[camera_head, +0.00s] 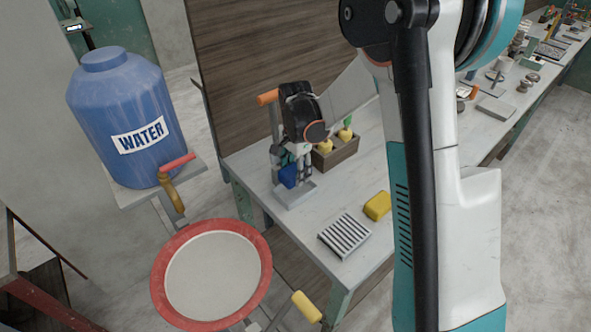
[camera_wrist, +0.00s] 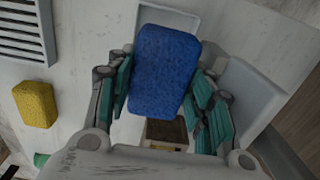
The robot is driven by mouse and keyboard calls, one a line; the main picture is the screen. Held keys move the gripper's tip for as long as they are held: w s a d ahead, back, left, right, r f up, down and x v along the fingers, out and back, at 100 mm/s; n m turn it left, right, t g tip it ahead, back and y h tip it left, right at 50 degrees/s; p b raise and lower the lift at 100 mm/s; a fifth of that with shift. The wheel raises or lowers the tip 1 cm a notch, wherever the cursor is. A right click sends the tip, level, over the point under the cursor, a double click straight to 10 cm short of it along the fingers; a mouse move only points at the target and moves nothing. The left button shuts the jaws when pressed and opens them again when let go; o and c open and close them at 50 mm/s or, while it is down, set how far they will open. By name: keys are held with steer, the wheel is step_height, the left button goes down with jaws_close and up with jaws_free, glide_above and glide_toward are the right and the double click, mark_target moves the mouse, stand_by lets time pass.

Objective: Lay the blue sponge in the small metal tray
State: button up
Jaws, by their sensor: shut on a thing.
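The blue sponge (camera_head: 289,176) is between the fingers of my gripper (camera_head: 290,165), which is shut on it. In the wrist view the sponge (camera_wrist: 163,70) fills the middle, gripped at both long sides by the teal finger pads. The small metal tray (camera_head: 296,197) is on the bench just below the sponge. In the wrist view a pale rim of the tray (camera_wrist: 180,14) shows past the sponge's upper end; the rest is hidden behind the sponge. I cannot tell whether the sponge touches the tray.
A wooden box (camera_head: 338,153) with yellow-topped things stands just right of my gripper. A yellow sponge (camera_head: 377,206) and slotted metal rack (camera_head: 344,236) lie nearer the bench's front. A pale grey thing with raised edges (camera_wrist: 250,95) is right of the fingers.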

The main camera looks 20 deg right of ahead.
mark_target(295, 193)
steer(key=shift+f+b, duration=1.85)
steer(key=shift+f, duration=0.95)
steer(key=shift+s+f, duration=0.2)
steer(key=shift+c, duration=0.2)
steer(key=shift+s, duration=0.1)
steer(key=c, duration=0.3)
steer(key=o, duration=1.4)
steer(key=shift+f, duration=0.1)
steer(key=shift+o, duration=0.8)
steer(key=shift+w+f, duration=0.1)
steer(key=shift+w, duration=0.15)
steer(key=shift+w+r, duration=0.1)
steer(key=shift+r, duration=0.15)
